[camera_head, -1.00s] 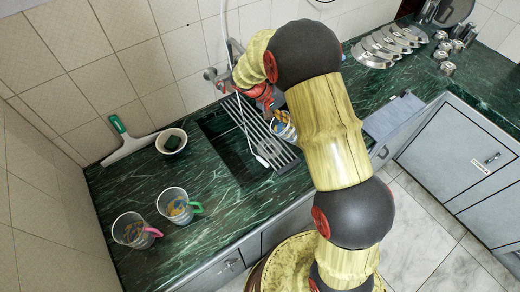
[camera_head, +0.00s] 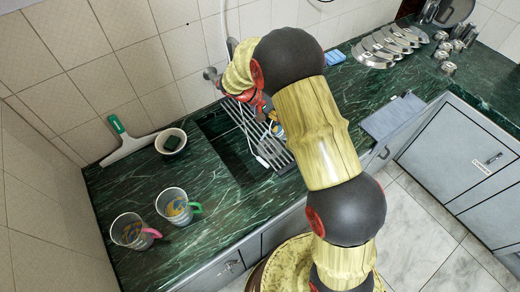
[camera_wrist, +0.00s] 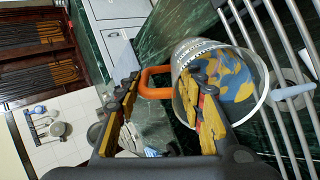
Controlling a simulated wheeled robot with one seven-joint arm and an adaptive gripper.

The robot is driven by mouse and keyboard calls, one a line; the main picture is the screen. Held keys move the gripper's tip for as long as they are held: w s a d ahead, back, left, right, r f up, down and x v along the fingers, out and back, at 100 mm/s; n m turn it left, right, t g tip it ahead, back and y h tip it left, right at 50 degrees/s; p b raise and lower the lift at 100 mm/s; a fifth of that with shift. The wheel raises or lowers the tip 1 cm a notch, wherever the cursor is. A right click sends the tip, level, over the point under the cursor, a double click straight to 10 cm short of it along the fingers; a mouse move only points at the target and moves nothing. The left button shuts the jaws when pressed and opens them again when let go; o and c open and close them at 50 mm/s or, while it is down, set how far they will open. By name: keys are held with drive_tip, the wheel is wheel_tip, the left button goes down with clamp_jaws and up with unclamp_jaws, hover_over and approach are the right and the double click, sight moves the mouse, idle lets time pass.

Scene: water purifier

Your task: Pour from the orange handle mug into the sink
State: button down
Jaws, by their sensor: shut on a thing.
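The orange handle mug (camera_wrist: 238,85) is clear with a blue and yellow pattern showing at it. My gripper (camera_wrist: 165,84) is shut on its orange handle (camera_wrist: 155,84), with a finger on each side. In the head view the mug (camera_head: 277,130) is mostly hidden behind my arm, over the metal rack at the sink. In the wrist view its open mouth is turned toward the rack bars. I cannot tell what liquid is in it. The sink (camera_head: 232,150) is a dark basin in the green counter.
A metal rack (camera_head: 268,150) lies across part of the sink. A green-handled mug (camera_head: 173,206) and a pink-handled mug (camera_head: 131,232) stand on the counter at left. A bowl (camera_head: 171,141) and a squeegee (camera_head: 128,146) are behind them. Plates (camera_head: 385,46) are at right.

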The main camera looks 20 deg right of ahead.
drive_tip(key=shift+w+a+f+g+h+b, duration=0.15)
drive_tip(key=shift+w+a+g+h+b, duration=0.15)
drive_tip(key=shift+a+h+b, duration=0.45)
drive_tip(key=shift+w+a+f+g+h+b, duration=0.25)
drive_tip(key=shift+a+h+b, duration=0.2)
drive_tip(key=shift+a+h, duration=0.45)
idle(1.4)
